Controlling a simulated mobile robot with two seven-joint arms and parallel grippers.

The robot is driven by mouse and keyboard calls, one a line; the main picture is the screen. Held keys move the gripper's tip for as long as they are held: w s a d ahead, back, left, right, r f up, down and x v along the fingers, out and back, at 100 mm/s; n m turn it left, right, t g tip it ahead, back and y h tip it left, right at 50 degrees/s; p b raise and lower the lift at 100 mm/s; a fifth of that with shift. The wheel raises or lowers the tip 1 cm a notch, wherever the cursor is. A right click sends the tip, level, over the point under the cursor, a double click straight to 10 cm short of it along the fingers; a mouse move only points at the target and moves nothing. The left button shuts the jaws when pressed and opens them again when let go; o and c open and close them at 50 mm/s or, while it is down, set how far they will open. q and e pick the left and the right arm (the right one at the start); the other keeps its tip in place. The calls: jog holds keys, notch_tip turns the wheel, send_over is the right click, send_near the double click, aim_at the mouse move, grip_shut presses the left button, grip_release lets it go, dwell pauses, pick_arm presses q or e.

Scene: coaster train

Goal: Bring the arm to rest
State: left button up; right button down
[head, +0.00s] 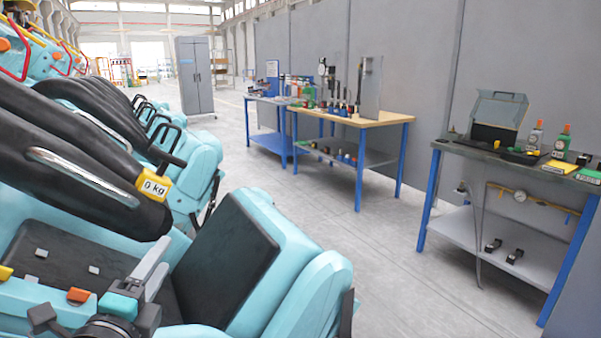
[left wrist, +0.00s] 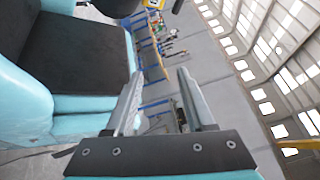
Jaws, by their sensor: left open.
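My left gripper (head: 153,270) is at the bottom left of the head view, in front of the black pad of a turquoise coaster seat (head: 262,225). In the left wrist view its two grey fingers (left wrist: 162,100) stand apart with nothing between them. The same turquoise and black seat (left wrist: 85,50) fills the left of that view. My right gripper is not in view.
A row of further turquoise seats runs back at the left. To the right stand a dark-topped workbench (head: 460,150) with a grey case (head: 497,110) and a wooden-topped bench (head: 385,119). A grey cabinet (head: 194,75) stands at the back. The floor (head: 330,220) between seats and benches is clear.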

pick_arm(q)
jog(key=s+d+f+n+g+y, duration=0.1)
jog(key=s+f+n+g, duration=0.4)
jog(key=s+f+n, duration=0.45)
jog(key=s+d+f+n+g+y, duration=0.1)
jog(key=s+f+n+g, duration=0.45)
jog(key=f, duration=0.75)
jog(key=s+d+f+n+g+h, duration=0.2)
jog(key=s+d+f+n+g, duration=0.25)
jog(key=s, duration=0.45)
notch_tip(320, 180, down, 21)
jog(key=a, duration=0.2)
jog(key=s+a+f+g, duration=0.1)
jog(key=s+f, duration=0.6)
jog(key=s+a+f, duration=0.2)
jog(key=s+f, duration=0.5)
jog(key=shift+s+a+f+m+g+y, duration=0.25)
jog(key=shift+f+m+g+y, duration=0.05)
jog(key=shift+m+g, duration=0.1)
